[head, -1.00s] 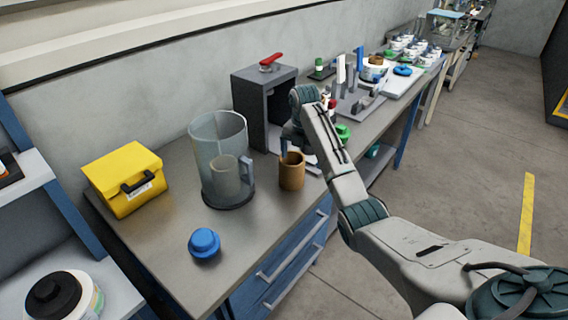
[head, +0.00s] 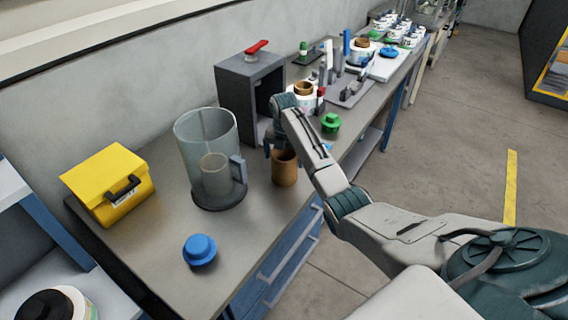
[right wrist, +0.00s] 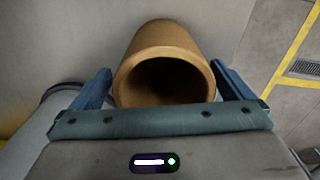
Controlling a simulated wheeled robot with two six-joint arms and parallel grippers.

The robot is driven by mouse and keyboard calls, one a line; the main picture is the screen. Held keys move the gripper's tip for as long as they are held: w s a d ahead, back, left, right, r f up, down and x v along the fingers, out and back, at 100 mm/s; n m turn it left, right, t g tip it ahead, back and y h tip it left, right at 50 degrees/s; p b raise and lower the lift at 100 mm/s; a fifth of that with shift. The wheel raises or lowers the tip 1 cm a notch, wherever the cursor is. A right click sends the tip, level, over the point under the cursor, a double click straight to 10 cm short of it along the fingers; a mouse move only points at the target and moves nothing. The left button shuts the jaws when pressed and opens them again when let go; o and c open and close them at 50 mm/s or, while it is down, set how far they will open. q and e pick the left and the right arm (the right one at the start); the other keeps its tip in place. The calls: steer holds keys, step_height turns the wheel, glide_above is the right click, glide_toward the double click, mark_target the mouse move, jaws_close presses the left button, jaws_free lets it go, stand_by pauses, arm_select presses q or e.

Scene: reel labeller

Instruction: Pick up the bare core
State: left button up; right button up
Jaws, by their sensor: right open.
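The bare core (head: 285,170) is a brown hollow cylinder standing upright on the bench, right of the clear container, near the front edge. My right gripper (head: 281,148) is at the top of the core. In the right wrist view the core (right wrist: 165,45) lies between the two blue fingers of the right gripper (right wrist: 168,88), its open end facing the camera. The fingers are open, one on each side, with a visible gap at each. My left gripper is not in view.
A clear container (head: 207,140) holding a smaller cup stands left of the core. A blue knobbed piece (head: 200,250) and a yellow box (head: 112,185) are further left. A dark grey press (head: 250,95) with a red handle and a green knobbed piece (head: 331,122) stand behind.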

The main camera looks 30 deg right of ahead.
step_height(320, 180, down, 2)
steer(key=shift+d+f+p, duration=0.15)
steer(key=shift+p, duration=0.2)
steer(key=shift+s+f, duration=0.1)
steer(key=shift+f, duration=0.35)
steer(key=shift+c, duration=0.2)
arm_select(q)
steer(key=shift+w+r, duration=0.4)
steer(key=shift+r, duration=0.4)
arm_select(e)
steer(key=c, duration=0.9)
